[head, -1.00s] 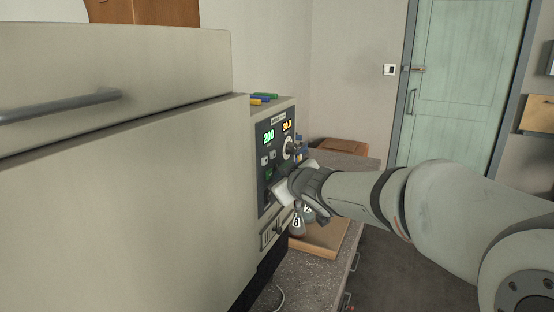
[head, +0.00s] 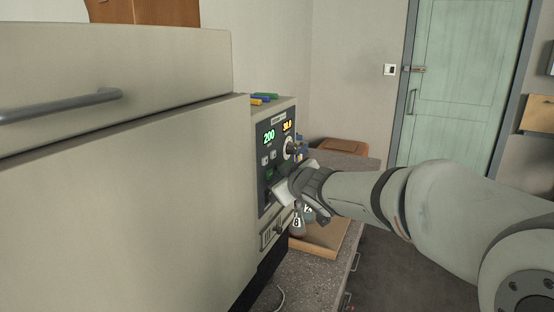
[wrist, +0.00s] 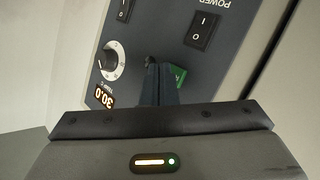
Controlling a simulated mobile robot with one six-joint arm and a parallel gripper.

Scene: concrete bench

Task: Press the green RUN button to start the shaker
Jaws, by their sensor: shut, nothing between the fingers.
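The shaker's control panel (head: 264,141) faces right in the head view, with a green 200 readout and an amber 30.0 readout. The green RUN button (wrist: 177,75) shows in the wrist view, partly hidden behind my fingers. A small green patch below the readouts in the head view (head: 269,174) appears to be this button. My gripper (wrist: 154,62) is shut and empty, with its fingertips in front of the panel, between the knob and the button. I cannot tell whether they touch the panel. The head view also shows my gripper (head: 277,190) close to the panel.
A black power rocker (wrist: 202,30) and a round knob (wrist: 110,60) flank the fingers. A large beige cabinet (head: 120,200) fills the left. Labelled flasks (head: 297,221) stand below my gripper by a wooden tray (head: 322,243) on the bench (head: 310,282).

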